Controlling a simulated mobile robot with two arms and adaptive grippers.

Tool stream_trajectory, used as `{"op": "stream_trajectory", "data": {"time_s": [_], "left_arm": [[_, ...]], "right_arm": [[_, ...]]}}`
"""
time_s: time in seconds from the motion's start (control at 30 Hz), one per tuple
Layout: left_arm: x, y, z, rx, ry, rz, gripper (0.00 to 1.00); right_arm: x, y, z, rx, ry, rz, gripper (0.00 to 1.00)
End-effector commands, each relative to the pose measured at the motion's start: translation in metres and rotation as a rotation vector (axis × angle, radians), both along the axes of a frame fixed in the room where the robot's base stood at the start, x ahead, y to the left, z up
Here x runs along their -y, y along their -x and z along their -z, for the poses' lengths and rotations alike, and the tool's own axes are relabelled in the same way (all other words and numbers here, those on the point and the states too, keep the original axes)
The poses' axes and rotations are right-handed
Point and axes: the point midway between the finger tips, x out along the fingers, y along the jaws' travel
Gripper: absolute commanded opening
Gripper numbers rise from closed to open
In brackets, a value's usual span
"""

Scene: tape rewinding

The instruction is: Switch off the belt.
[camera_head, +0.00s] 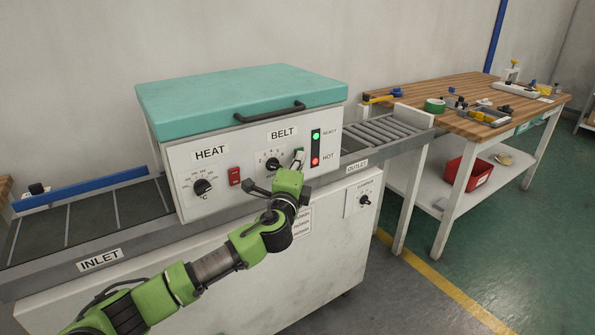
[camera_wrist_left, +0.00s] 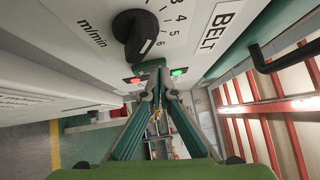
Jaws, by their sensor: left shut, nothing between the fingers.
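The BELT dial (camera_head: 273,164) is a black knob on the white front panel of the machine, under the BELT label (camera_head: 282,134). In the left wrist view the dial (camera_wrist_left: 138,36) shows large, with numbers and "m/min" around it. My left gripper (camera_head: 298,160) is at the panel just right of the dial. In the left wrist view its fingertips (camera_wrist_left: 150,68) meet close to the panel, shut and empty. My right gripper is in neither view.
A green READY light (camera_head: 316,136) and a red HOT light (camera_head: 315,161) are lit beside my gripper. A HEAT dial (camera_head: 203,186) and a red switch (camera_head: 234,176) lie to the left. The black lid handle (camera_head: 270,112) juts out above. A roller outlet (camera_head: 375,132) and wooden workbench (camera_head: 440,92) are right.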

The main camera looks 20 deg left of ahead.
Motion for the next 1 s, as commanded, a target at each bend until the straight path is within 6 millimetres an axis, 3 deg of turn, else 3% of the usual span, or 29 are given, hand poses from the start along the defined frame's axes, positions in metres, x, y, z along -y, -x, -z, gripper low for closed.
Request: {"op": "stream_trajectory", "data": {"time_s": [0.6, 1.0], "left_arm": [[0.014, 0.103, 0.011, -0.003, 0.001, 0.005, 0.0], [0.016, 0.115, 0.011, -0.001, 0.0, 0.004, 0.0]], "right_arm": [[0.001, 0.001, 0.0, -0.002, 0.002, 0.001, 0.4], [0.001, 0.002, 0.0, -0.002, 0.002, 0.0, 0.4]]}}
